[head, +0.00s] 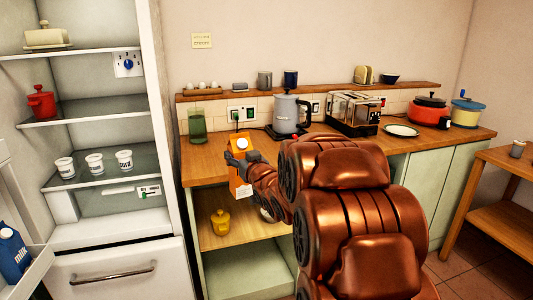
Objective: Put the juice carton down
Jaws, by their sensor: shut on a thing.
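The juice carton (239,182) is orange with a white front and a white cap. My gripper (238,158) is shut on it near its top. It is held upright in front of the wooden counter's front edge; the picture does not show clearly whether its base touches anything. My copper-coloured arm reaches in from the lower right and hides part of the counter and the cabinet below it.
The wooden counter (207,168) has bare room at its left end, by a green glass (197,127). A kettle (285,113), toaster (353,112) and plate (401,130) stand farther right. A yellow pot (221,222) sits on the lower shelf. An open fridge (100,112) stands left.

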